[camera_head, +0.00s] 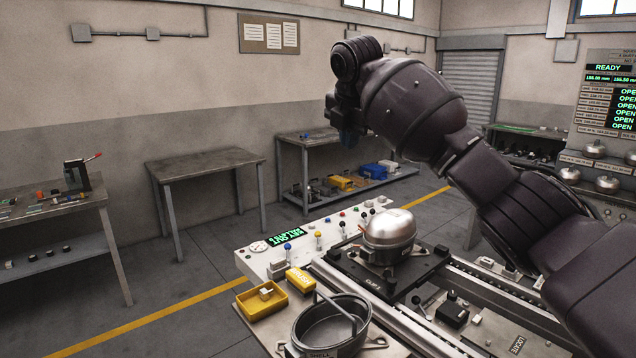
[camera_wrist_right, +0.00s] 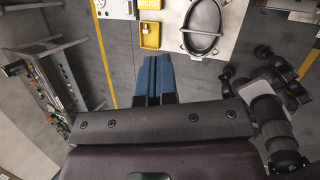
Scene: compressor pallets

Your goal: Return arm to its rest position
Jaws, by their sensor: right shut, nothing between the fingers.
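My right arm (camera_head: 415,105) comes in from the right in the head view and is raised and bent above the workstation. My right gripper (camera_head: 348,138) hangs at its far end, in front of the back wall, high above the floor. In the right wrist view my right gripper (camera_wrist_right: 153,78) shows its two blue fingers side by side, shut with nothing between them. It is apart from the table and everything on it. My left gripper does not show in the head view.
A silver compressor (camera_head: 389,232) sits on a black plate (camera_head: 405,273) on the workstation. A dark oval pan (camera_head: 331,322), a yellow tray (camera_head: 262,302) and a yellow box (camera_head: 300,279) stand nearby. An empty grey table (camera_head: 205,163) stands behind. A control panel (camera_head: 607,92) is at right.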

